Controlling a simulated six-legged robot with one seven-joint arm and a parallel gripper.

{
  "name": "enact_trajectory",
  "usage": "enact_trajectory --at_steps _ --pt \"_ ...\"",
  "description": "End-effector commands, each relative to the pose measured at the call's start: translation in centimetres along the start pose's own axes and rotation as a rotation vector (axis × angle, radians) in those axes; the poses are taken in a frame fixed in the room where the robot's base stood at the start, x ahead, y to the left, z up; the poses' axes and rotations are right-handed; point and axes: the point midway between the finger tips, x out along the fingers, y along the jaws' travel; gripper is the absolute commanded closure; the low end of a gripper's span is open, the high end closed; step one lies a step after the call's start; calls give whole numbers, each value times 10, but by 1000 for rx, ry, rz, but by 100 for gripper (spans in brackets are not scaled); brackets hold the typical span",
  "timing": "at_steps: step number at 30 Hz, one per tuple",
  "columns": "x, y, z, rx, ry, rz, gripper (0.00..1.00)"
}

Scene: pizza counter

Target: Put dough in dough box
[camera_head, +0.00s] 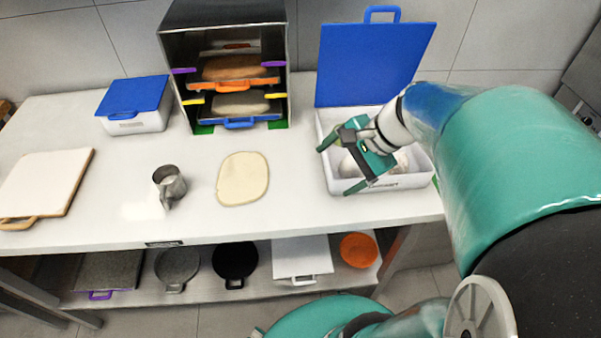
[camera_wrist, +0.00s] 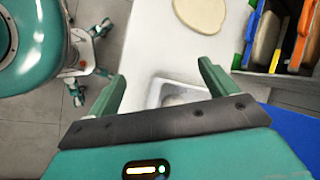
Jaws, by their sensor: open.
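A white dough box (camera_head: 337,183) stands on the right of the counter with its blue lid (camera_head: 371,62) raised at the back. Pale dough (camera_head: 400,160) shows inside it, partly hidden by my gripper. My gripper (camera_head: 332,168) is over the box with its fingers spread and nothing between them. In the wrist view my gripper (camera_wrist: 162,85) has its fingers wide apart, with the box (camera_wrist: 158,90) beyond them. A flat, pale rolled dough (camera_head: 243,179) lies on the counter left of the box. It also shows in the wrist view (camera_wrist: 200,12).
A dark rack (camera_head: 221,20) holds trays with loaves at the back. Pans and trays fill the lower shelf (camera_head: 205,318).

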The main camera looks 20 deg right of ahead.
Motion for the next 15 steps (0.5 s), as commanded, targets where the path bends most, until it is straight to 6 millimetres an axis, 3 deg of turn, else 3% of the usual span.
enact_trajectory --at_steps 1,6,12,15 --pt "1 -2 23 -164 35 47 15" --pt "-1 1 75 -692 163 181 15" --pt "-14 2 115 -1210 314 264 15" --pt "-18 1 123 -1344 360 281 15"
